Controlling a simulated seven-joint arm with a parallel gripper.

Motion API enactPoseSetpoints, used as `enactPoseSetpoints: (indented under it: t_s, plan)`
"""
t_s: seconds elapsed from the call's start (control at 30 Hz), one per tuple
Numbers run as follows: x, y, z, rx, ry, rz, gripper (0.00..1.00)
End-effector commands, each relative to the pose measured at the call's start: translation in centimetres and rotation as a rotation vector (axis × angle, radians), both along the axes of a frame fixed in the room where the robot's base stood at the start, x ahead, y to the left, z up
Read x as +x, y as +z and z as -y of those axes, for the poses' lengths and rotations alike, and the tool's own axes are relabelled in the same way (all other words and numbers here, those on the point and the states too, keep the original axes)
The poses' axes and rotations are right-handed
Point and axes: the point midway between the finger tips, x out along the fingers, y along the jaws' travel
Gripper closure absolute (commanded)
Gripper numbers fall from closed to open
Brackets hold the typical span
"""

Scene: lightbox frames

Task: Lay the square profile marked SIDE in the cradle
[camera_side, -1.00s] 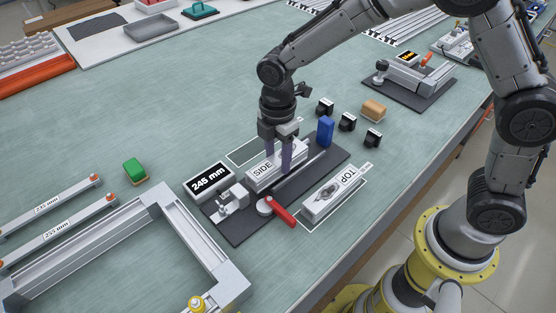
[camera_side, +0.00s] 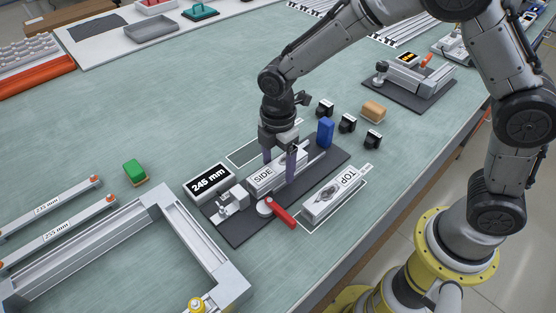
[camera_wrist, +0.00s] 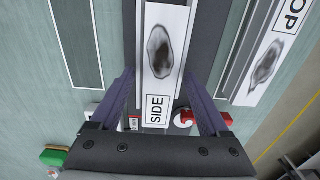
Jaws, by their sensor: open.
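The white square profile marked SIDE (camera_side: 264,178) lies lengthwise in the grey cradle (camera_side: 317,160) on a dark base plate. Its label faces up, and a dark oval patch shows on it in the wrist view (camera_wrist: 158,100). My gripper (camera_side: 279,166) is open over it, one purple finger on each side. In the wrist view my gripper (camera_wrist: 158,78) shows gaps between both fingers and the profile. The profile's underside and its contact with the cradle are hidden.
A profile marked TOP (camera_side: 333,193) lies in a white outline to the right. A red-handled clamp (camera_side: 281,213) and a 245 mm display (camera_side: 209,182) are at the cradle's near end. A blue block (camera_side: 325,131) and several black blocks stand behind. An empty outline (camera_side: 243,155) is on the left.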

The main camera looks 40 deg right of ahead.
Motion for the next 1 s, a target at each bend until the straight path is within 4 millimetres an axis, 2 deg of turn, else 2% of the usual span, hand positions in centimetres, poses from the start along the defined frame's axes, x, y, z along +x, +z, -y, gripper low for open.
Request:
enactPoseSetpoints:
  t_s: [0.17,0.5,0.7,0.83,1.0]
  plan:
    - [0.1,1.2,0.0,0.001,0.000,0.004,0.21]
    - [0.2,7.9,0.0,0.001,0.000,0.007,0.21]
    - [0.1,11.0,0.0,0.000,0.000,0.004,0.21]
    - [0.0,12.0,0.0,-0.001,0.000,0.002,0.21]
    - [0.0,12.4,0.0,-0.001,-0.001,0.001,0.21]
